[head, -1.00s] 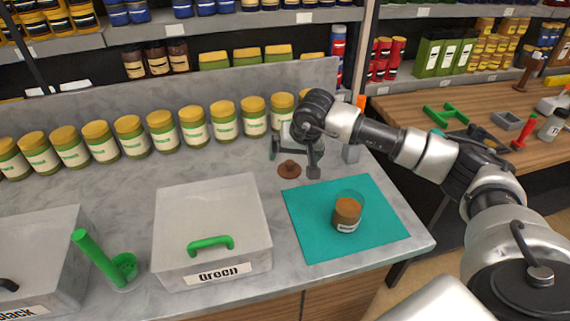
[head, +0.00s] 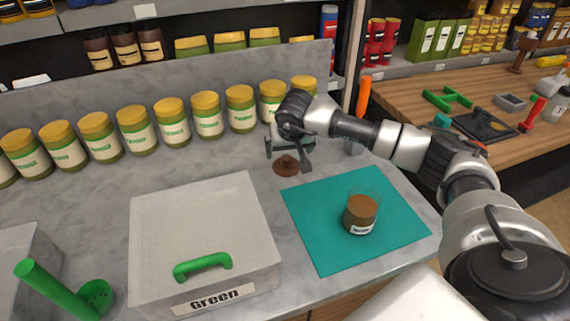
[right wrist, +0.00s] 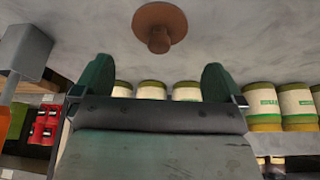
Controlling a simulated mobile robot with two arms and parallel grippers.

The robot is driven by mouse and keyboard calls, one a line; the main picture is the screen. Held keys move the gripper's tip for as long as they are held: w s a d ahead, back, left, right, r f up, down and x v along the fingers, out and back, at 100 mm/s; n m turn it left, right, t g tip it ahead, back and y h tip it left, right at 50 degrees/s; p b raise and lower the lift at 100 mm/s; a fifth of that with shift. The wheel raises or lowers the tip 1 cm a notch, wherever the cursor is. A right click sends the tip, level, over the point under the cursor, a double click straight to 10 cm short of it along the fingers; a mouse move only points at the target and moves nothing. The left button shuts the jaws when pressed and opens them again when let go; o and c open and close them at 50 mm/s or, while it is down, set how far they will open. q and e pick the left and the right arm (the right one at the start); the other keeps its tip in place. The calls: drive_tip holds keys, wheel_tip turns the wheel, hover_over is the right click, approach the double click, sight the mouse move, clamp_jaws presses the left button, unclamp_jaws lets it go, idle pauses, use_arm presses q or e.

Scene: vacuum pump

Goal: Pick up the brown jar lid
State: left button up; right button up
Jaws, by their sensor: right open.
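The brown jar lid (head: 286,165) lies on the grey marble counter with its knob up, behind the teal mat. It also shows in the right wrist view (right wrist: 159,25), ahead of the fingers. My right gripper (head: 288,153) is just above and behind the lid, open and empty. Its two green-tipped fingers stand wide apart in the right wrist view (right wrist: 158,75), not touching the lid. A glass jar with brown contents (head: 361,214) stands open on the teal mat. My left gripper is not in view.
A row of yellow-lidded green jars (head: 172,122) stands along the back of the counter. A white box labelled Green (head: 205,215) with a green handle is left of the mat (head: 318,245).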

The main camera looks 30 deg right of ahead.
sight(287, 158)
drive_tip(key=shift+x, duration=0.95)
drive_tip(key=p+x, duration=0.2)
drive_tip(key=x, duration=0.2)
drive_tip(key=shift+w+d+f, duration=0.1)
drive_tip(key=shift+w+f, duration=0.15)
drive_tip(key=shift+w, duration=0.05)
drive_tip(key=shift+w+d+f, duration=0.1)
drive_tip(key=shift+w+f, duration=0.1)
drive_tip(key=shift+f, duration=0.3)
drive_tip(key=shift+s, duration=0.1)
drive_tip(key=c, duration=1.7)
